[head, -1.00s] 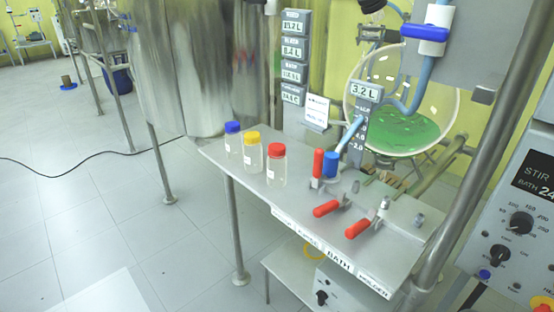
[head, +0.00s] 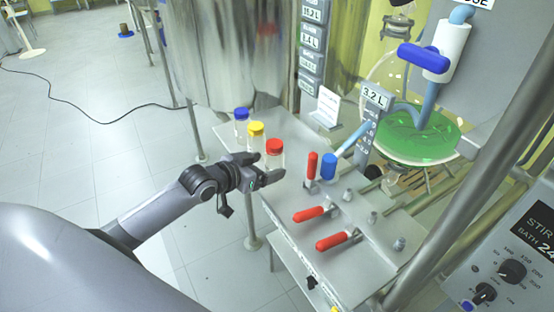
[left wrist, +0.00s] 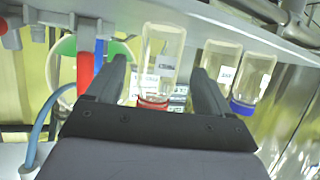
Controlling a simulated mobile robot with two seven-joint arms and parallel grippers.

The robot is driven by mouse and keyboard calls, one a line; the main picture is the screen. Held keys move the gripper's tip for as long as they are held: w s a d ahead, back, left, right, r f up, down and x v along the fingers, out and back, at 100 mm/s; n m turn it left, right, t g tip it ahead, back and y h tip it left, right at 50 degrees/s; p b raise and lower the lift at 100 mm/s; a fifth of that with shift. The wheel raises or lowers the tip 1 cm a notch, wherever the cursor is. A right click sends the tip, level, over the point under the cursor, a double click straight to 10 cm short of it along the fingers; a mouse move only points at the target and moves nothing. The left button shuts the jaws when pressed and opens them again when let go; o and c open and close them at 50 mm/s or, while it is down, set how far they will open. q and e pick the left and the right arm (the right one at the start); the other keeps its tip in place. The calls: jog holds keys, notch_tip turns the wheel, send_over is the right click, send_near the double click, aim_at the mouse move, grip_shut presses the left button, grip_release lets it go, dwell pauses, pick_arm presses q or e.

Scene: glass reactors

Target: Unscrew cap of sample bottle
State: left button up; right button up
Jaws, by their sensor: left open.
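Three clear sample bottles stand in a row on the metal shelf. The red-capped bottle (head: 275,148) is nearest my left gripper. The yellow-capped bottle (head: 257,130) and the blue-capped bottle (head: 241,115) stand behind it to the left. My left gripper (head: 262,168) is open beside the red-capped bottle, just below its cap in the head view. In the left wrist view the bottles appear upside down, and the red-capped bottle (left wrist: 162,62) shows between the two fingers. I cannot tell whether either finger touches it. My right gripper is not in view.
Red-handled valves (head: 316,213) and a blue knob (head: 329,166) sit on the shelf (head: 290,205) right of the bottles. A white sign (head: 327,107) stands behind. A round glass vessel with green liquid (head: 420,132) is at the back right. Open floor lies at left.

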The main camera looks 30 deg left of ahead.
aim_at(278, 164)
pick_arm(q)
jog(key=shift+f+x, duration=0.1)
jog(key=shift+x, duration=1.3)
jog(key=shift+f+x, duration=0.15)
jog(key=shift+x, duration=1.25)
jog(key=shift+s, duration=0.1)
jog(key=c, duration=1.1)
